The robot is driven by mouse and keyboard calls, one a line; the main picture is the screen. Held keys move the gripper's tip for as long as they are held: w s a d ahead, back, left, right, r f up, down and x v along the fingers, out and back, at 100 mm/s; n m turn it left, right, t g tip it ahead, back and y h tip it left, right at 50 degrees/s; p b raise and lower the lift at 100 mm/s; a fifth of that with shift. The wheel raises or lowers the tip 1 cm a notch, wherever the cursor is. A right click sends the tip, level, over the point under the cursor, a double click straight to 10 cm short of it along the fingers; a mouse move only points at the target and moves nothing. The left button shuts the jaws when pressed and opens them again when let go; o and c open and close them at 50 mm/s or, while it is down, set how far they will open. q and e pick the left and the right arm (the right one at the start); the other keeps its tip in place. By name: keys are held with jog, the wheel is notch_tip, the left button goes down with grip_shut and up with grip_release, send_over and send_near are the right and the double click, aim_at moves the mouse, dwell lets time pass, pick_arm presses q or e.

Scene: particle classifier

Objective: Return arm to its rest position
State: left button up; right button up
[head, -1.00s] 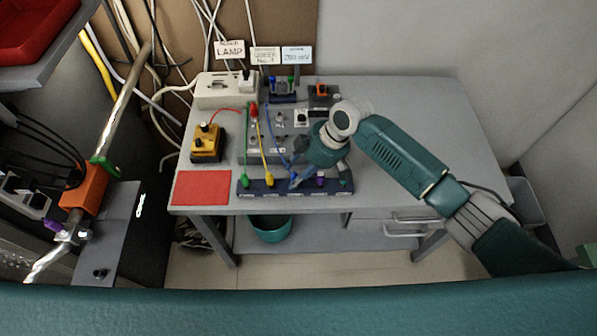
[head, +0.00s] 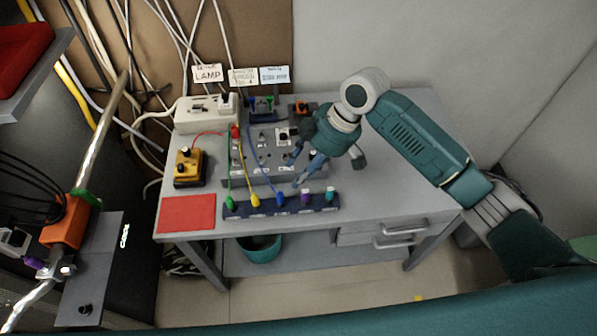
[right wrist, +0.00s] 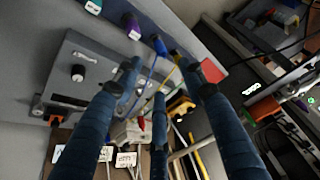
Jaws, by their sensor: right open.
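My right gripper (head: 300,168) is above the grey table (head: 400,140), over the front part of the grey control box (head: 262,172) and just behind the dark socket strip (head: 318,203). Its fingers are spread and nothing is between them. The right wrist view shows the same open fingers (right wrist: 160,85) with cables and the box beyond. Green, yellow and blue plugs (head: 281,199) stand in the strip with cables running back to the box. A purple plug (head: 305,197) and a teal plug (head: 330,194) stand there too. My left gripper does not show.
A red mat (head: 187,213) lies at the table's front left, with a yellow box (head: 189,166) behind it. A white power strip (head: 205,112) stands at the back left under a LAMP label (head: 208,73). The right side of the table is clear.

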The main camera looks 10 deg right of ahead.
dwell(0.4)
jog(key=s+a+f+m+t, duration=0.1)
jog(key=s+f+m, duration=0.1)
jog(key=s+f, duration=0.3)
jog(key=s+f+m+t, duration=0.1)
jog(key=s+f+m, duration=0.1)
jog(key=s, duration=0.5)
jog(key=s+d+f+m+t+h, duration=0.15)
jog(key=s+d+m+h, duration=0.5)
jog(key=s+d, duration=0.8)
notch_tip(320, 180, down, 31)
jog(key=s+d+m+g+y+b, duration=0.1)
jog(key=s+g+y+b, duration=0.1)
jog(key=b, duration=0.1)
jog(key=s+d+f+g+b, duration=0.1)
jog(key=s+d+f+b, duration=0.1)
jog(key=s+f, duration=1.3)
jog(key=shift+s+d+f, duration=0.4)
jog(key=shift+d+f, duration=0.1)
jog(key=shift+f, duration=0.35)
